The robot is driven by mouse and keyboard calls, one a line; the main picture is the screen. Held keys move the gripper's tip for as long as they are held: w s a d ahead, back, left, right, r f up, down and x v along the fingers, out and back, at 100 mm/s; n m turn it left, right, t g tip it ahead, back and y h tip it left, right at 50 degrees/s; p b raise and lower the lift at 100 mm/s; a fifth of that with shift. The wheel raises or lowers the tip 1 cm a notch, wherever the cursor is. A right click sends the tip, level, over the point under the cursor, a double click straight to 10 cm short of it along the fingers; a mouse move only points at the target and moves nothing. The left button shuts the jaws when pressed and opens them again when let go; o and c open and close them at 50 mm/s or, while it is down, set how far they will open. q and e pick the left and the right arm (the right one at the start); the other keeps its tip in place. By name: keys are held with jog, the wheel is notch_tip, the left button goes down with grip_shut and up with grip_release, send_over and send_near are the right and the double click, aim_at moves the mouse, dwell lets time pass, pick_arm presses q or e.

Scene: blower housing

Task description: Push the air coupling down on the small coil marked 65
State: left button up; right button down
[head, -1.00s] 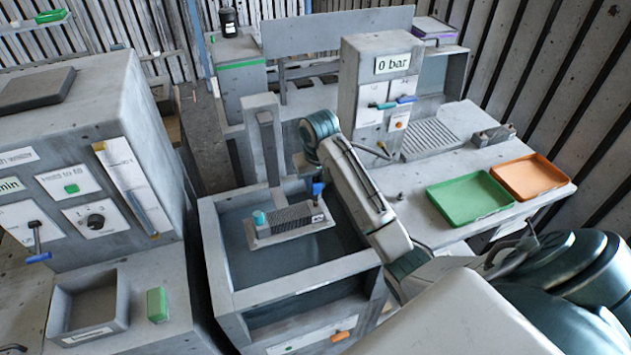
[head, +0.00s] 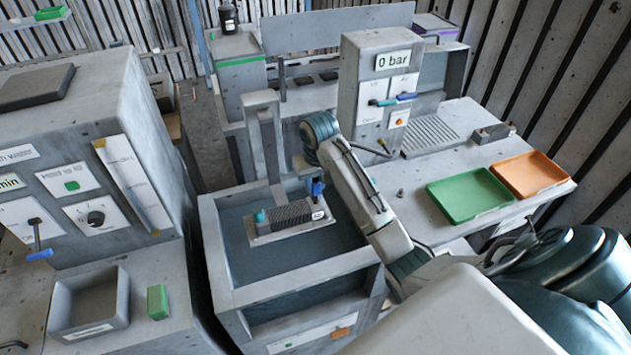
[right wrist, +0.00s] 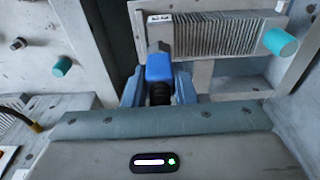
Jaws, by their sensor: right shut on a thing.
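The small coil (head: 290,213) is a grey finned block on a light carrier in the open tank. A white label (head: 318,215) is on its right end; its marking is too small to read. A teal cap (head: 259,215) is on its left end. My right gripper (right wrist: 158,92) is shut on the blue air coupling (right wrist: 158,68). In the head view the coupling (head: 317,188) is over the coil's labelled end. In the right wrist view the coil (right wrist: 225,36) is just beyond it. I cannot tell whether they touch. My left gripper is out of view.
The grey tank's rim (head: 228,268) surrounds the coil, with a hanger post (head: 275,140) behind. A panel reading 0 bar (head: 393,60) stands behind. Green (head: 470,195) and orange (head: 530,175) trays lie on the right bench.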

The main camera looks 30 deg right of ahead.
jog(key=shift+f, duration=0.15)
jog(key=shift+f, duration=0.35)
jog(key=shift+f, duration=0.4)
dwell(0.9)
jog(key=c, duration=1.1)
grip_release()
